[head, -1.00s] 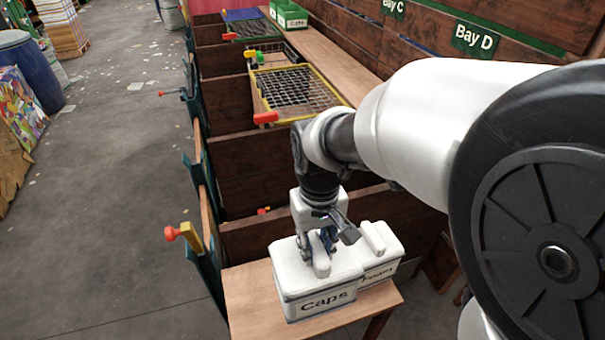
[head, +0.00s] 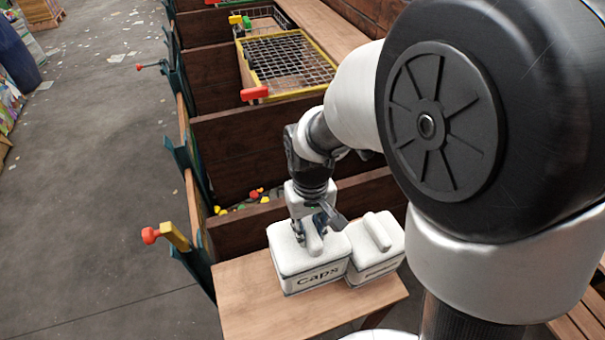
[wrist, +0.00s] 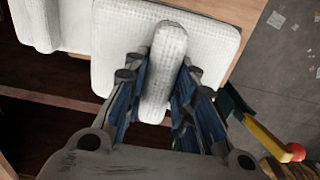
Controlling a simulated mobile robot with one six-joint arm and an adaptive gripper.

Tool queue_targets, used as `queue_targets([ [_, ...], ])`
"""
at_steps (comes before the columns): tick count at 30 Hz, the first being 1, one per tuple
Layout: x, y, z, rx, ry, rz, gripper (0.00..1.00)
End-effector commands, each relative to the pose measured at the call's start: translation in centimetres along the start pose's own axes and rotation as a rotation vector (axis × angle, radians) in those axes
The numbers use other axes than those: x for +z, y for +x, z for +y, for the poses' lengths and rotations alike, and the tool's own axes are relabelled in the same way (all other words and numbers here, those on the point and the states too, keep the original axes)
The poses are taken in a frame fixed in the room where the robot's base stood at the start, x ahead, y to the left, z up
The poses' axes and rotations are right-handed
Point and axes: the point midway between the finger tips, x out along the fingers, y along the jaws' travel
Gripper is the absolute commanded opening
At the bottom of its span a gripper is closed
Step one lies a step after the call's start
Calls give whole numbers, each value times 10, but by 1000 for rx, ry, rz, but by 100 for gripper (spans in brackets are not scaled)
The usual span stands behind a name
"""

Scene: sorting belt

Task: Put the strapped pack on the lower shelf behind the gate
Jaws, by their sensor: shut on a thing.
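My gripper (head: 313,240) points down and is shut on the bar handle on top of a white box labelled Caps (head: 318,277). The wrist view shows the white handle (wrist: 163,75) between my two fingers. The box appears to rest on a wooden table (head: 250,300); I cannot tell if it is slightly raised. No strapped pack is recognisable. A yellow-framed mesh panel (head: 322,88) with a red knob lies across the top of a bay further back; I cannot tell whether it is the gate. No lower shelf is clearly visible.
A second white box (head: 377,250) with a bar handle stands close on the right of the Caps box. Wooden bay walls (head: 255,145) run behind the table. A yellow lever with a red knob (head: 168,236) sticks out left. The grey floor (head: 90,200) at left is open.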

Motion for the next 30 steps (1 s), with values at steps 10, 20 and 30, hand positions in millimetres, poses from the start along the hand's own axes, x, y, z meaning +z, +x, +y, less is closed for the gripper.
queue_targets([
  [10,-1,56,0,0,0,2,0],
  [20,0,89,0,0,0,-1,0],
  [30,-1,99,0,0,0,3,0],
])
